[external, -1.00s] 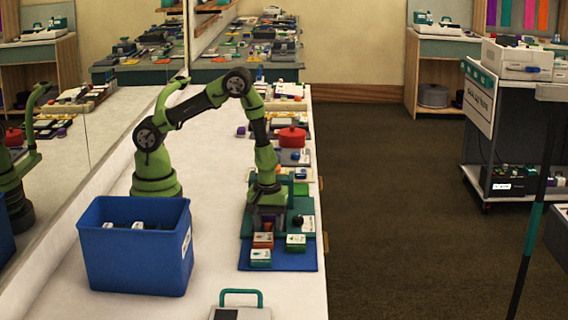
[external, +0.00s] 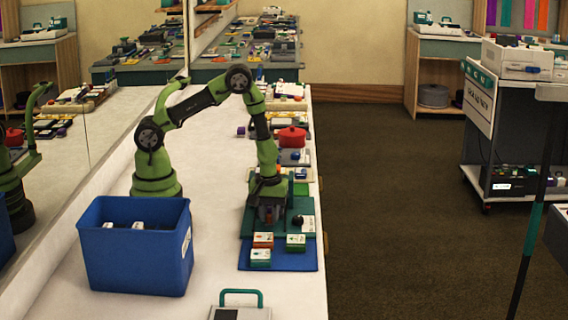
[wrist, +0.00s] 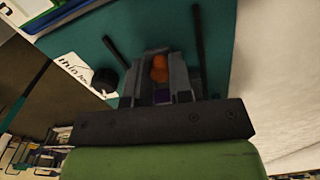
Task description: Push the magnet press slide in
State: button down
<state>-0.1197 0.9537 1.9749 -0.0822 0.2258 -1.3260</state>
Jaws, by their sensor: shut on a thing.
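The magnet press has a teal base (external: 306,207) on the counter, with a black knob and white label on it. In the wrist view, two dark parallel rails lie on the teal surface (wrist: 218,65), one on each side of my gripper (wrist: 164,65). My gripper points down over the base and is shut on an orange piece (wrist: 160,68). A purple part (wrist: 161,96) shows behind it, closer to the wrist. The fingers and hand hide most of the slide, so I cannot tell how far in it sits. My gripper also shows in the external view (external: 268,214).
Small boxes (external: 262,257) stand on a blue mat (external: 305,262) in front of the press. A blue bin (external: 135,262) stands to the left. A red pot (external: 292,137) and other props lie behind the press. The counter's right edge is close.

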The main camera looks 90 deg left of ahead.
jog(key=c, duration=1)
grip_release()
notch_tip(320, 180, up, 10)
jog(key=shift+s+f, duration=0.1)
